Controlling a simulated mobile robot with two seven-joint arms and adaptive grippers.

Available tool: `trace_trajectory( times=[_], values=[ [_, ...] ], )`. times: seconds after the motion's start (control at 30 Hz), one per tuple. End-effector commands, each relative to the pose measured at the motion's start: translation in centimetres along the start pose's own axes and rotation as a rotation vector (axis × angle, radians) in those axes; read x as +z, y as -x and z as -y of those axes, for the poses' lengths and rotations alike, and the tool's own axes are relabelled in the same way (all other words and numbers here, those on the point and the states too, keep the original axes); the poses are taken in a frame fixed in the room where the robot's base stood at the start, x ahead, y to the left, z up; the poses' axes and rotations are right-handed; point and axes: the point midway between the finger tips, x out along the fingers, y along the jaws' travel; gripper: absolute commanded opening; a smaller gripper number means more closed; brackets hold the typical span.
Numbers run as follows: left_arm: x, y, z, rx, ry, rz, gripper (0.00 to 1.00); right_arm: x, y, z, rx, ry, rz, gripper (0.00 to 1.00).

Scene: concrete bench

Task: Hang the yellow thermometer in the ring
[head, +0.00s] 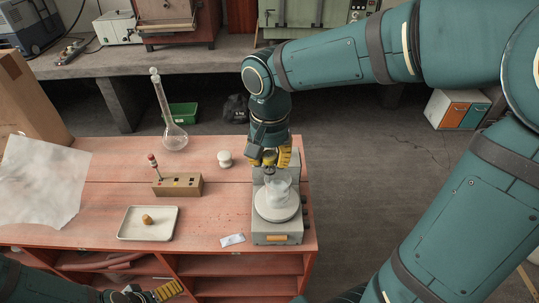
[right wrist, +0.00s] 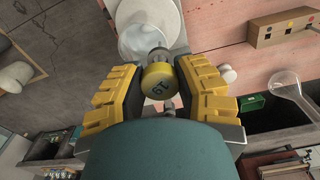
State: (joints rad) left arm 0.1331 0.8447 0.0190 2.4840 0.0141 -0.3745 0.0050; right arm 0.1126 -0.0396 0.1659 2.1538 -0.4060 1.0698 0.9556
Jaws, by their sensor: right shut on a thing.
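My right gripper (head: 270,160) is above the back of the hotplate, pointing down. In the right wrist view its yellow-padded fingers (right wrist: 157,88) are shut on the yellow thermometer, whose round yellow cap (right wrist: 159,80) carries a dark number. A grey part shows just beyond the cap, towards the glass beaker (head: 278,190), which stands on the hotplate's white top (head: 277,211). The thermometer's lower stem is hidden. I cannot clearly make out the ring, nor whether the thermometer is in it. My left gripper (head: 150,294) is low at the left front, partly cut off; its opening is unclear.
A wooden block (head: 178,185) holds a red-topped item. A white tray (head: 148,223) carries a cork-like piece. A long-necked flask (head: 174,135) and a small white jar (head: 224,159) stand behind. A paper slip (head: 232,240) lies beside the hotplate. The reddish bench (head: 100,190) has free room around the tray.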

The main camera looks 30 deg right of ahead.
Motion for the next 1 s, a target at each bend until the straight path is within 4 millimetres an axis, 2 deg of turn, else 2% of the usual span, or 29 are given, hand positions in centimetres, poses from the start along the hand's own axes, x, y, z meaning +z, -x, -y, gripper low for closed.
trace_trajectory(
  times=[0.63, 0.97, 1.0],
  values=[
    [0.2, -1.6, 0.6, 0.000, 0.000, 0.000, 1.00, 0.0, -2.2, 0.0, 0.000, 0.000, 0.000, 0.13],
    [0.2, -1.7, 0.6, 0.000, 0.000, 0.000, 1.00, 0.0, -2.3, 0.0, 0.000, 0.000, 0.000, 0.13],
    [0.2, -1.7, 0.6, 0.000, 0.000, 0.000, 1.00, 0.0, -2.3, 0.0, 0.000, 0.000, 0.000, 0.36]
  ],
)
